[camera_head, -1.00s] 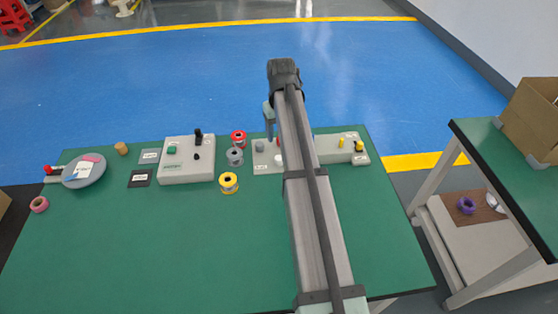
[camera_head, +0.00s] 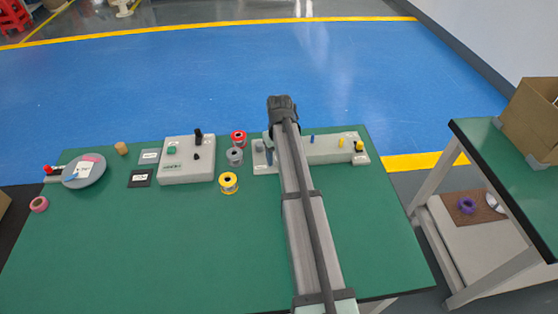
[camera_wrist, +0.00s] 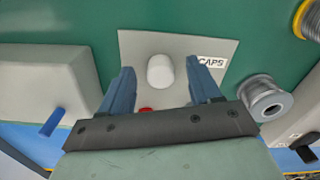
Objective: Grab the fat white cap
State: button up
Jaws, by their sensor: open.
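The fat white cap (camera_wrist: 159,72) stands on a grey mat labelled CAPS (camera_wrist: 140,42) in the wrist view. My gripper (camera_wrist: 160,66) is open, with one blue finger to the left of the cap and one to the right. A gap shows on both sides of the cap, and it is not held. I cannot tell how far the fingertips are above the mat. In the head view the cap is hidden behind my arm.
A small red thing (camera_wrist: 146,110) shows partly below the cap. A grey spool (camera_wrist: 267,99) stands close right of the mat; a yellow spool (camera_head: 228,184) is further off. A grey block with a blue peg (camera_wrist: 52,122) is at left. The green table's (camera_head: 210,245) front is clear.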

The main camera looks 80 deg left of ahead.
jog(key=shift+c, duration=0.4)
jog(key=c, duration=1)
